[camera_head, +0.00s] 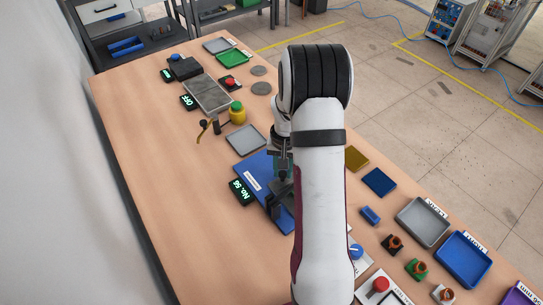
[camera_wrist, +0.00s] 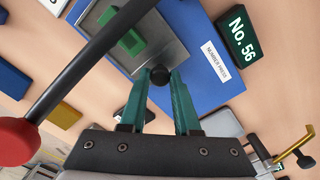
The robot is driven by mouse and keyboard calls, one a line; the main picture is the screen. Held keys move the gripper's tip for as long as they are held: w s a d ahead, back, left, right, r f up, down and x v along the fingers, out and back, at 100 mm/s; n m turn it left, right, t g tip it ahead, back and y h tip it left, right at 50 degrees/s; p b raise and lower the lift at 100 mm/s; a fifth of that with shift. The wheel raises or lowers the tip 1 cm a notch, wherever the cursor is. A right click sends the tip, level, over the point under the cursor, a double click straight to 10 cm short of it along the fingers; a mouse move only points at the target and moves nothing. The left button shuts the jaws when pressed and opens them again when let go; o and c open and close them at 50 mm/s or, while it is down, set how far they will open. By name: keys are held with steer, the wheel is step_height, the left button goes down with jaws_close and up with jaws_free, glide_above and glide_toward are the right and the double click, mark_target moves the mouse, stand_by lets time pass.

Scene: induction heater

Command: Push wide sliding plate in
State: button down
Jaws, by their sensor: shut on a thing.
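My gripper (camera_wrist: 160,82) has its two green fingers closed around a round black knob (camera_wrist: 158,74) in the wrist view. The knob sits at the near edge of a grey metal plate (camera_wrist: 168,44), which looks like the sliding plate. The plate lies on the blue base of the press (camera_wrist: 203,22), and a green block (camera_wrist: 120,27) stands on it.
A black lever with a red ball (camera_wrist: 18,140) crosses the left of the wrist view, close to my gripper. A "No. 56" display (camera_head: 241,191) stands beside the base. A grey tray (camera_head: 245,141) lies behind it. Bare table is at the left.

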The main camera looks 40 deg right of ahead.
steer(key=shift+s, duration=0.4)
steer(key=c, duration=0.6)
jaws_free()
steer(key=shift+w+r, duration=0.1)
steer(key=shift+r, duration=0.2)
step_height(320, 180, up, 15)
steer(key=shift+r, duration=0.1)
